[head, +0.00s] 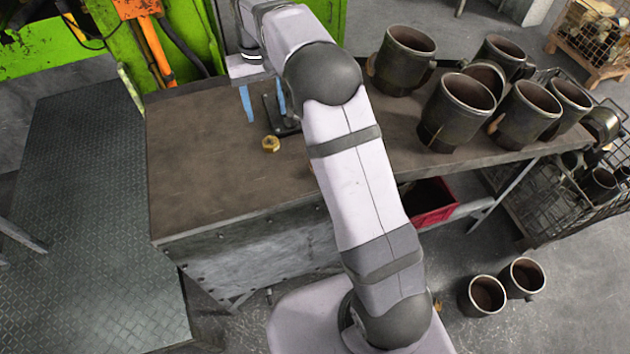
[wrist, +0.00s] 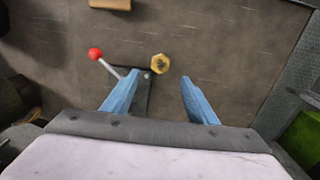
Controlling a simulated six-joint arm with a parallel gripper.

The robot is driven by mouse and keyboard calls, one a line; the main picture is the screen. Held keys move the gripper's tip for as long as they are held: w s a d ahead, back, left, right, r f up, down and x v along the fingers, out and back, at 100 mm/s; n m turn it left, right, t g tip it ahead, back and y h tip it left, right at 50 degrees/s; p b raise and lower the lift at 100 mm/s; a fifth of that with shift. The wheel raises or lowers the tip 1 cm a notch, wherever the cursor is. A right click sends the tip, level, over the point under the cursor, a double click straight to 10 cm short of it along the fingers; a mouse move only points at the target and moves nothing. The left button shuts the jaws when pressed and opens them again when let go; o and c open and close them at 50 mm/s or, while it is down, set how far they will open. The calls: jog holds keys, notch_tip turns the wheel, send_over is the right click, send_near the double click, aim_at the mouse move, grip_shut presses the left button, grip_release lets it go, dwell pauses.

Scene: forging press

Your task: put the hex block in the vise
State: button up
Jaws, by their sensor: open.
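The hex block (head: 270,143) is a small brass-yellow piece with a dark centre, lying on the bench. It also shows in the wrist view (wrist: 160,63), just beyond the gap between the fingertips. The dark vise (head: 288,124) stands on the bench beside the block, partly hidden by my arm and a finger. In the wrist view the vise (wrist: 146,92) shows between the fingers, near the left one, with a red-knobbed lever (wrist: 95,54) to its left. My gripper (head: 267,115), with two blue fingers, is open and empty above the bench near the vise; it also shows in the wrist view (wrist: 157,76).
Several large dark mugs (head: 457,108) stand on the right part of the bench (head: 200,180). A wooden piece (wrist: 110,4) lies at the top of the wrist view. The left part of the bench top is clear. A red bin (head: 432,200) sits below.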

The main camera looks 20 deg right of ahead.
jog(key=s+d+f, duration=0.1)
jog(key=s+f, duration=0.1)
jog(key=s, duration=0.8)
jog(key=s+d+f, duration=0.1)
jog(key=s+d, duration=0.1)
jog(key=s, duration=0.7)
jog(key=s+d+f, duration=0.2)
jog(key=s, duration=0.8)
jog(key=shift+s+d+f, duration=0.15)
jog(key=shift+s+f, duration=0.2)
jog(key=shift+o, duration=0.5)
jog(key=shift+s+f, duration=0.15)
jog(key=shift+s, duration=0.25)
